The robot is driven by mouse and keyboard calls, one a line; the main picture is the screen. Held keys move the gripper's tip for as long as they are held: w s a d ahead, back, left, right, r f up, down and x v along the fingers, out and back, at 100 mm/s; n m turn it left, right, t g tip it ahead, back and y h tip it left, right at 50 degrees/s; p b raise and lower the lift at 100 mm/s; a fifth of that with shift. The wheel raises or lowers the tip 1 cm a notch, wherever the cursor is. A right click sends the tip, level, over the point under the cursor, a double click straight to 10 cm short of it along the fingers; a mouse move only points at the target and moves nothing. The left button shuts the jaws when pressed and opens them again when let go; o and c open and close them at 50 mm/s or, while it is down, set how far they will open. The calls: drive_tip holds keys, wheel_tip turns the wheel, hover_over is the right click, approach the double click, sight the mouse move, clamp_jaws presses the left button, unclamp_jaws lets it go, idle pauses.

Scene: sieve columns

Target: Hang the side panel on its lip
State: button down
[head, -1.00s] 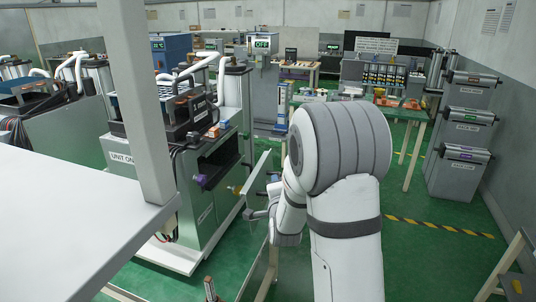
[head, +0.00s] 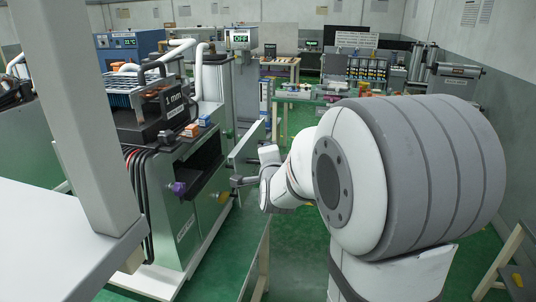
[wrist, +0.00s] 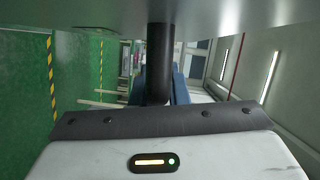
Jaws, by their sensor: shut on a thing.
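The side panel (head: 246,146) is a thin grey sheet, seen nearly edge-on in the head view, upright and slightly tilted. It stands out to the right of the open side of the unit (head: 172,225), with a visible gap between. In the wrist view the panel (wrist: 90,14) spans the top as a grey sheet. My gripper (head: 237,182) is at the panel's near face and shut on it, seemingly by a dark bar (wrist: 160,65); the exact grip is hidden. The unit's side has a dark opening (head: 203,165). I cannot make out the lip clearly.
A purple knob (head: 178,188) and a yellow one (head: 223,197) stick out of the unit's side. A white table (head: 50,240) with a grey post (head: 85,110) is close at left. A wooden frame (head: 510,265) stands at lower right.

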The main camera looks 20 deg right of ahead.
drive_tip(key=shift+s+f+m+b, duration=0.15)
drive_tip(key=shift+m+b, duration=0.25)
drive_tip(key=shift+b, duration=0.75)
drive_tip(key=shift+a+r, duration=0.2)
drive_tip(key=shift+a, duration=0.05)
drive_tip(key=w+a, duration=0.7)
drive_tip(key=a, duration=0.4)
drive_tip(key=shift+w+b, duration=0.35)
drive_tip(key=shift+b, duration=0.35)
idle(0.6)
drive_tip(key=shift+s+f+b, duration=0.1)
drive_tip(key=shift+f+b, duration=0.75)
drive_tip(key=shift+b, duration=0.15)
